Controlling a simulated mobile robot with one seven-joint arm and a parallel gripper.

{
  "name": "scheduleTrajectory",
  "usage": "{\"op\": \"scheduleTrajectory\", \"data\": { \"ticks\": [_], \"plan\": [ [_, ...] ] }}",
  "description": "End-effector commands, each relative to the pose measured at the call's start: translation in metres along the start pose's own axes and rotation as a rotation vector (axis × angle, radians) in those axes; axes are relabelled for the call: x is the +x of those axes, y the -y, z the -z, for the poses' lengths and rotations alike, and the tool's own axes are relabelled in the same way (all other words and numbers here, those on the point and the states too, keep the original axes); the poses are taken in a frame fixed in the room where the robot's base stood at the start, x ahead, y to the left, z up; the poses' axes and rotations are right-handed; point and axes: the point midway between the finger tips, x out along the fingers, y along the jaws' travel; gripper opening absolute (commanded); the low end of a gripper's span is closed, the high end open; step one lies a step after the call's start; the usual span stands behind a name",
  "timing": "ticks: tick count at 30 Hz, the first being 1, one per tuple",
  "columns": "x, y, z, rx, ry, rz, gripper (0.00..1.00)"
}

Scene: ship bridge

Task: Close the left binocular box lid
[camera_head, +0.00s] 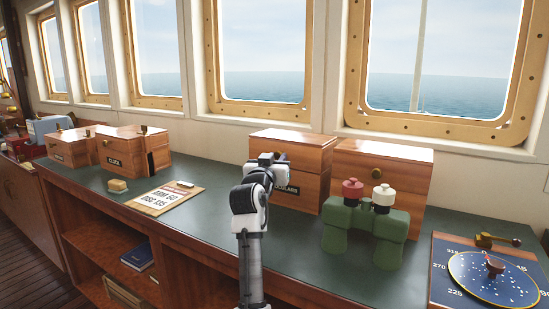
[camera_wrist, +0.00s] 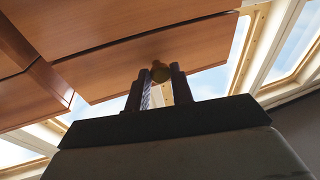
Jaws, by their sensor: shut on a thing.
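The left binocular box (camera_head: 318,180) is a wooden box against the window wall, its label partly hidden by my arm. Its lid (camera_head: 290,138) looks down or almost down; I cannot tell whether a gap remains. My gripper (camera_head: 275,158) is at the upper front of this box, its fingers mostly hidden in the head view. In the wrist view my gripper (camera_wrist: 160,88) has its two dark fingers on either side of a brass knob (camera_wrist: 161,71) on a wooden panel (camera_wrist: 115,70), and is shut on it.
A second wooden box (camera_head: 400,170) with a brass knob stands close on the right. Green binoculars (camera_head: 334,229) stand before it. A clipboard (camera_head: 165,199), a sponge-like block (camera_head: 117,185) and a clock box (camera_head: 124,160) are left. A round chart dial (camera_head: 500,285) is at right.

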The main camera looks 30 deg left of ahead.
Motion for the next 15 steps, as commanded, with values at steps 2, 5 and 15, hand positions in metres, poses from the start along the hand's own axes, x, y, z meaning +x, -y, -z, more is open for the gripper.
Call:
{"op": "scheduleTrajectory", "data": {
  "ticks": [2, 5, 15],
  "plan": [
    [0.002, 0.0002, -0.0136, -0.002, 0.018, 0.0, 0.0],
    [0.0023, 0.0002, -0.0168, -0.002, 0.02, -0.001, 0.0],
    [0.0028, 0.0003, -0.0208, -0.003, 0.026, -0.001, 0.0]
  ]
}}
